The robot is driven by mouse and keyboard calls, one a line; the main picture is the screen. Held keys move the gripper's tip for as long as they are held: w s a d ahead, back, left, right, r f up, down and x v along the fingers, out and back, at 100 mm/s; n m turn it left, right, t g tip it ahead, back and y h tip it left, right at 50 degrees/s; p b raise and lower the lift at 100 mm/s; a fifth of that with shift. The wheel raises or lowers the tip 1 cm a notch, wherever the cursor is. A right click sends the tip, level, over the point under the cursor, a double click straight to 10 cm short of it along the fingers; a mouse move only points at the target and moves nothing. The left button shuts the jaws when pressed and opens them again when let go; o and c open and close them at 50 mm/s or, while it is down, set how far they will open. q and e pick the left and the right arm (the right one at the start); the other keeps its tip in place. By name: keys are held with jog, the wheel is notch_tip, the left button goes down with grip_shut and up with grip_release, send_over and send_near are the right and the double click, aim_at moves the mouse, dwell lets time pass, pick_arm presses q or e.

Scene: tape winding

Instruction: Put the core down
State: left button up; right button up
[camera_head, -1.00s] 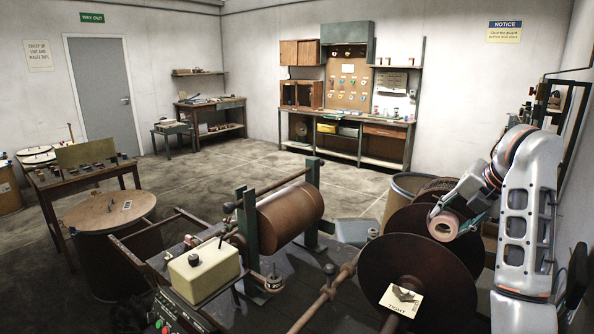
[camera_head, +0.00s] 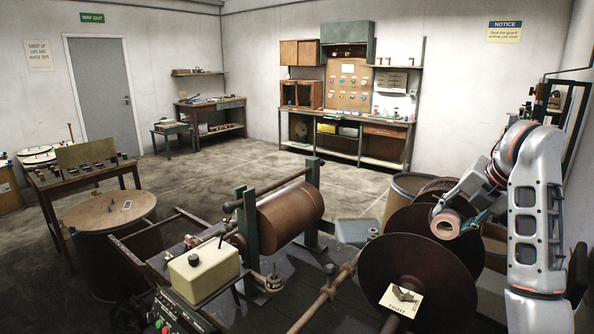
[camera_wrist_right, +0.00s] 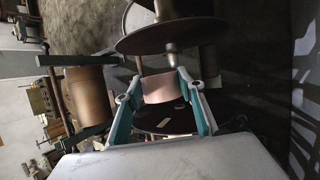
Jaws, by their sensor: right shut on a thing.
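The core (camera_head: 447,225) is a short pinkish-tan ring with an open bore. The right wrist view shows the core (camera_wrist_right: 160,88) between the two teal fingers of the right gripper (camera_wrist_right: 162,98). The core is held in the air; whether it touches the disc behind it I cannot tell. My left gripper is not in view.
Dark discs (camera_head: 376,264) sit on a shaft near the core, with a "TIGHT" card (camera_head: 402,299) on the front one. A brown roll (camera_head: 290,218) is on the machine. A round wooden drum top (camera_head: 95,213) stands at left.

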notch_tip(320, 180, down, 11)
jog(key=w+a, duration=0.1)
jog(key=a, duration=0.1)
jog(key=shift+w+a, duration=0.2)
jog(key=shift+w, duration=0.05)
dwell(0.3)
jog(key=shift+f, duration=0.15)
jog(key=shift+a, duration=0.1)
